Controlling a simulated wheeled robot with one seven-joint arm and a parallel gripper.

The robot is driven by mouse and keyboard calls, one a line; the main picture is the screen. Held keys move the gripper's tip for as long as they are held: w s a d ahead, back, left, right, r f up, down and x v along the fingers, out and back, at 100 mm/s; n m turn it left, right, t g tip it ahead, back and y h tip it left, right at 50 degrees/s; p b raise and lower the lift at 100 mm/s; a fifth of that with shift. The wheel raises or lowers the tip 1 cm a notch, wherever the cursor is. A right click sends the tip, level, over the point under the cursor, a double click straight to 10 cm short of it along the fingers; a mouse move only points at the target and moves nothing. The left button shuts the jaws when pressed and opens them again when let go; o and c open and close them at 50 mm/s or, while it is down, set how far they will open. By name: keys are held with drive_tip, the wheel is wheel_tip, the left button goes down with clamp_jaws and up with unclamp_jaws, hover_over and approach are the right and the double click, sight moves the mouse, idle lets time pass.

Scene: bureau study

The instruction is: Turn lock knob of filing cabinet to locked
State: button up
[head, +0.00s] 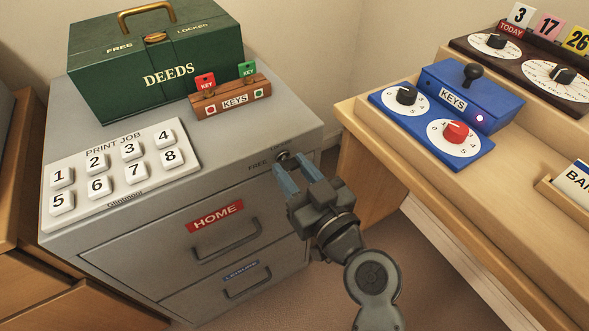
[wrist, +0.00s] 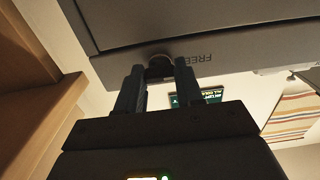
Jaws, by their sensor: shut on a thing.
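The grey filing cabinet (head: 190,205) stands at the left in the head view, with a red HOME label on its upper drawer. Its small round lock knob (head: 283,155) is at the top right of the front face, beside the word FREE. My gripper (head: 284,166) reaches to the knob from the front right, its two fingers closed around it. In the wrist view the dark round knob (wrist: 159,66) sits between the fingertips of my gripper (wrist: 160,75), under the cabinet edge, with FREE upside down beside it. The fingers partly hide the knob, so its exact angle cannot be told.
A wooden desk (head: 375,150) with a blue KEYS box (head: 470,92) stands close on the right. Carpet shows between them.

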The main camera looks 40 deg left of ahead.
drive_tip(key=shift+m, duration=0.3)
drive_tip(key=m, duration=0.3)
drive_tip(key=shift+m+b, duration=0.3)
drive_tip(key=shift+b, duration=0.05)
drive_tip(key=m, duration=0.4)
drive_tip(key=shift+m, duration=0.3)
drive_tip(key=m+p, duration=0.2)
drive_tip(key=m, duration=0.3)
drive_tip(key=shift+m+p, duration=0.65)
drive_tip(key=shift+m, duration=1.45)
drive_tip(key=o, duration=1)
drive_tip(key=shift+o, duration=0.2)
